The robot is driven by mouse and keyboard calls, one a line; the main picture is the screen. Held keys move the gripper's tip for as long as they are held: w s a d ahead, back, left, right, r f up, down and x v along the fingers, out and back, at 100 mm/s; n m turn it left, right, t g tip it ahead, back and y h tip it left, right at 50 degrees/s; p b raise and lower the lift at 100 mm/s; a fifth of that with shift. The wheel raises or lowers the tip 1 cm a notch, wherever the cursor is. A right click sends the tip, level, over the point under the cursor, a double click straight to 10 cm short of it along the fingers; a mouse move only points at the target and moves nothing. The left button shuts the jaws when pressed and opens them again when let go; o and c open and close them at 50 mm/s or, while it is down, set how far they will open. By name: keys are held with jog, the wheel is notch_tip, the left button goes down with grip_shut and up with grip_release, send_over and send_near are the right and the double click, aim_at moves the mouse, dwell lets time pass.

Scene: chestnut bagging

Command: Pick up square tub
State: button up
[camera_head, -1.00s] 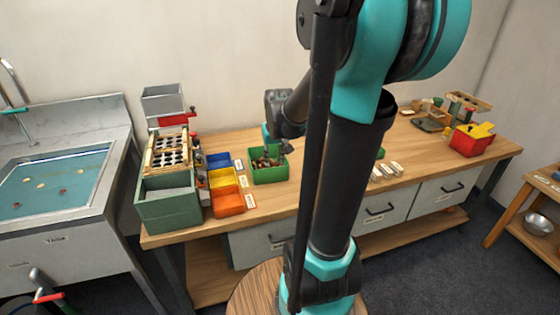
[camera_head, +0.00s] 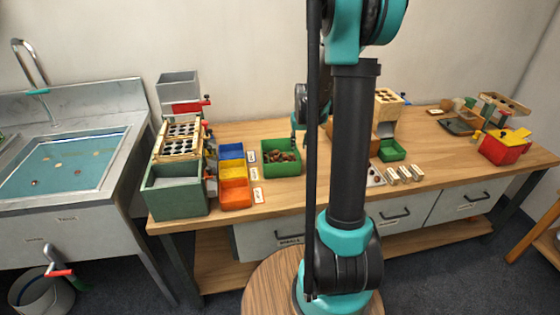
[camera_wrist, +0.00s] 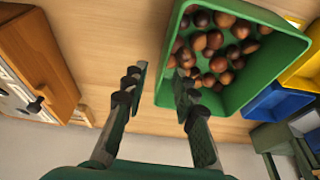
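A square green tub (camera_head: 281,160) holding several brown chestnuts stands on the bench in the head view. It also shows large and tilted in the wrist view (camera_wrist: 262,77). My gripper (camera_wrist: 159,76) is open and empty. In the wrist view its right finger overlaps the inside of the tub near one wall, and its left finger is outside that wall. Contact cannot be told. In the head view my arm hides most of the gripper. A smaller empty green tub (camera_head: 391,150) stands farther right on the bench.
Blue (camera_head: 231,151), yellow (camera_head: 233,171) and orange (camera_head: 235,194) bins stand left of the chestnut tub, beside a large green box (camera_head: 178,204). A wooden box with a dark knob (camera_wrist: 45,60) is left of the gripper. A red bin (camera_head: 502,152) sits far right.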

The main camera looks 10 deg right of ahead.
aim_at(297, 154)
jog(key=shift+a+x, duration=0.2)
jog(key=shift+x, duration=3.6)
jog(key=shift+s, duration=0.1)
jog(key=shift+c, duration=0.2)
grip_shut()
